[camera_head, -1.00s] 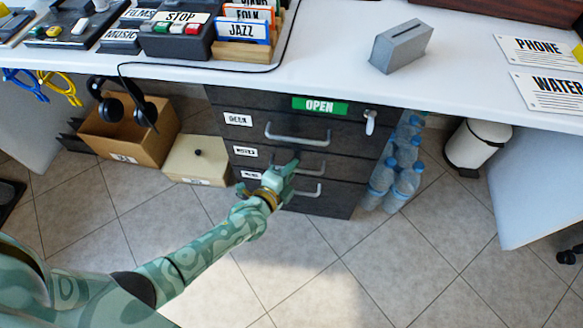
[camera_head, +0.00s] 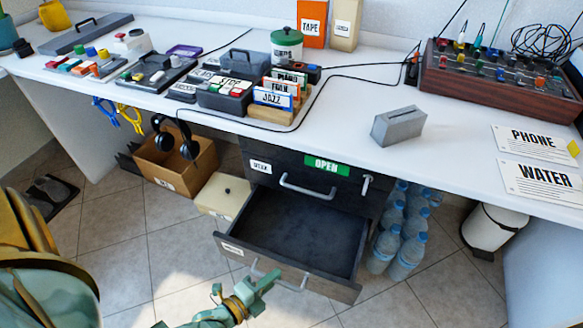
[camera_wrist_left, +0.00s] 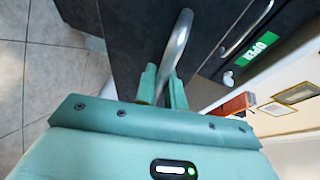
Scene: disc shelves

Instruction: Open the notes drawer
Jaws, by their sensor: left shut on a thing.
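The notes drawer (camera_head: 318,248) is the middle drawer of the dark cabinet under the desk. It is pulled well out, and its inside looks empty. A small white label sits at the left of its front, too small to read surely now. My left gripper (camera_head: 266,279) is shut on the drawer's metal handle (camera_head: 296,284). In the left wrist view the handle (camera_wrist_left: 178,40) runs between the two fingers of my left gripper (camera_wrist_left: 163,88). The top drawer (camera_head: 285,165) above is shut. The lowest drawer is hidden behind the open one. My right gripper is not in view.
A green OPEN sign (camera_head: 326,166) marks the cabinet top. A cream box (camera_head: 222,198) and a brown carton (camera_head: 172,170) stand to the left. Water bottles (camera_head: 384,246) stand close to the right, and a white bin (camera_head: 493,232) beyond. The floor in front is bare.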

